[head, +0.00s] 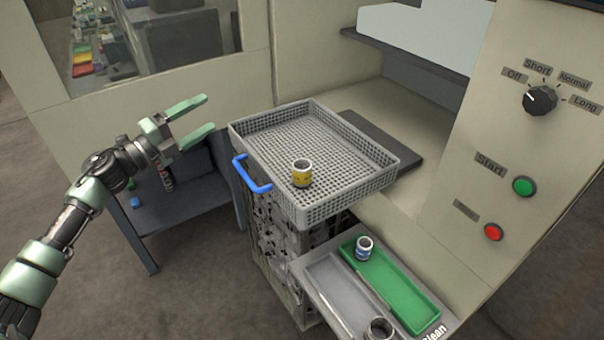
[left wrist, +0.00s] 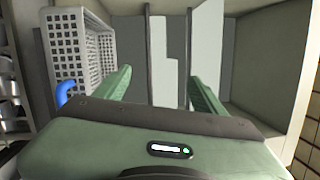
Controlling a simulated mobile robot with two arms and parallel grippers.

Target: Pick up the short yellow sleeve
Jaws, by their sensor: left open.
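A short yellow sleeve (head: 301,174), with a pale upper rim, stands upright in the grey mesh basket (head: 345,201), near its front side. My left gripper (head: 206,116) is open and empty, to the left of the basket and apart from it. In the left wrist view the two fingers of my left gripper (left wrist: 158,88) are spread with nothing between them. The basket (left wrist: 75,45) shows there at the left, and the sleeve is not visible in that view. My right gripper is not in view.
A blue handle (head: 250,175) sticks out from the basket's left side. A dark sleeve (head: 380,329) is at the bottom edge. A control panel with a green button (head: 523,186) is on the right.

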